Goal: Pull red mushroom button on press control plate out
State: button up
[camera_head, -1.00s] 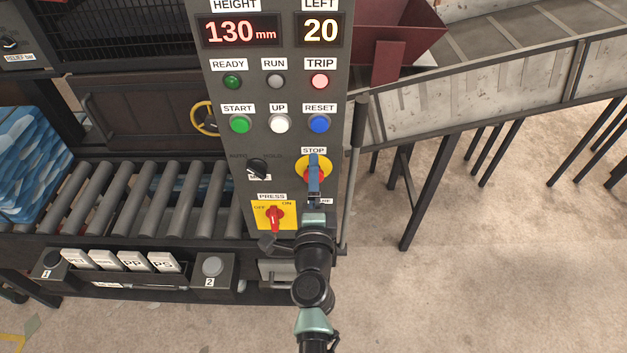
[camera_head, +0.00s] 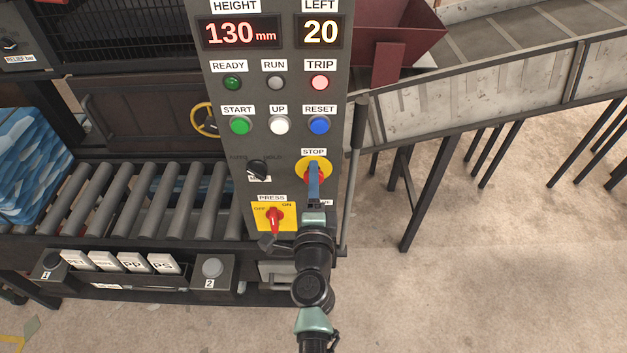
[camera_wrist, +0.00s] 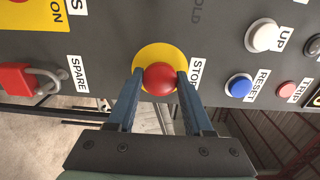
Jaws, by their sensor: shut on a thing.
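The red mushroom button sits on a round yellow backing under the STOP label on the dark control plate (camera_head: 222,120). In the head view the red button (camera_head: 324,172) is partly hidden behind my gripper (camera_head: 314,168). In the wrist view the red button (camera_wrist: 160,78) shows its round cap between my two blue fingers, with the yellow disc (camera_wrist: 150,52) behind it. The fingers of my gripper (camera_wrist: 158,82) are shut on the cap, one on each side.
Blue RESET (camera_head: 319,123), white UP (camera_head: 280,124) and green START (camera_head: 240,124) buttons are above STOP. A red rotary PRESS switch (camera_head: 274,216) is below left. In the wrist view a red padlock (camera_wrist: 18,80) hangs near the SPARE label. A grey lever (camera_head: 356,140) stands at the plate's right edge.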

jog(key=shift+s+f, duration=0.25)
jog(key=shift+s, duration=0.55)
jog(key=o, duration=1.4)
jog(key=shift+s+r, duration=0.15)
jog(key=shift+r, duration=0.05)
jog(key=shift+o, duration=0.8)
jog(key=s, duration=0.7)
jog(key=shift+s+p, duration=0.4)
